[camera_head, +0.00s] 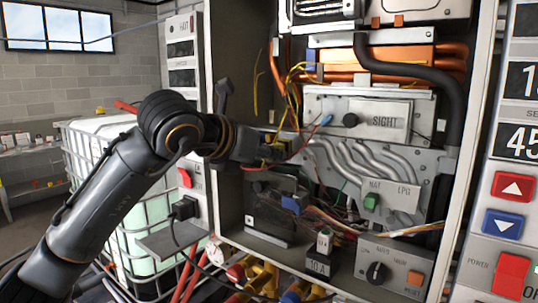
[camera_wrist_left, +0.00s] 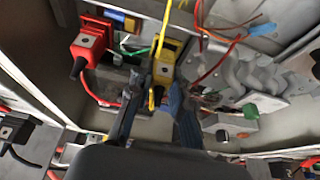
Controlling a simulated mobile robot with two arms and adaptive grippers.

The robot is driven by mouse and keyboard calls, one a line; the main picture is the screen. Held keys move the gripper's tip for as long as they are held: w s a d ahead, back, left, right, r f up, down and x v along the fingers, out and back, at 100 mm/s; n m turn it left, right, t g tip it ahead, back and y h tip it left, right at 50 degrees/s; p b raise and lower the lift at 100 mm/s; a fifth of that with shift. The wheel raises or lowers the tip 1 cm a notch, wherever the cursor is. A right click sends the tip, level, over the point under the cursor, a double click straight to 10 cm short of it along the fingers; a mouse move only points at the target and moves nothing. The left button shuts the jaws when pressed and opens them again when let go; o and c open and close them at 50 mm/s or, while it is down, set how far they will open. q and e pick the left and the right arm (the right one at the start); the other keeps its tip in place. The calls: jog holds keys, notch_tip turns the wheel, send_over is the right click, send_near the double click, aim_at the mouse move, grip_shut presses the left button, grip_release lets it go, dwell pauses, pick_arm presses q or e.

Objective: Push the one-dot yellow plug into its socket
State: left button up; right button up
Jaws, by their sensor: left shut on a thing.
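My left gripper (camera_head: 264,150) reaches into the open heater cabinet, shut on a yellow plug (camera_head: 277,150). In the left wrist view the two dark fingers (camera_wrist_left: 157,92) stand on either side of the yellow plug (camera_wrist_left: 168,52). The socket cannot be made out, and whether the plug touches one is unclear. My right gripper is not in view.
A red plug (camera_wrist_left: 91,38) with a red cable sits left of the yellow plug. Loose wires (camera_head: 290,85) hang above. The cabinet's side wall (camera_head: 468,150) bounds the space.

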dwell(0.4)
pick_arm(q)
jog(key=shift+f+b, duration=0.1)
jog(key=shift+b, duration=0.2)
dwell(0.3)
jog(key=shift+w+d, duration=0.3)
jog(key=shift+w, duration=0.1)
jog(key=o, duration=1)
jog(key=shift+c, duration=0.2)
jog(key=v, duration=1.2)
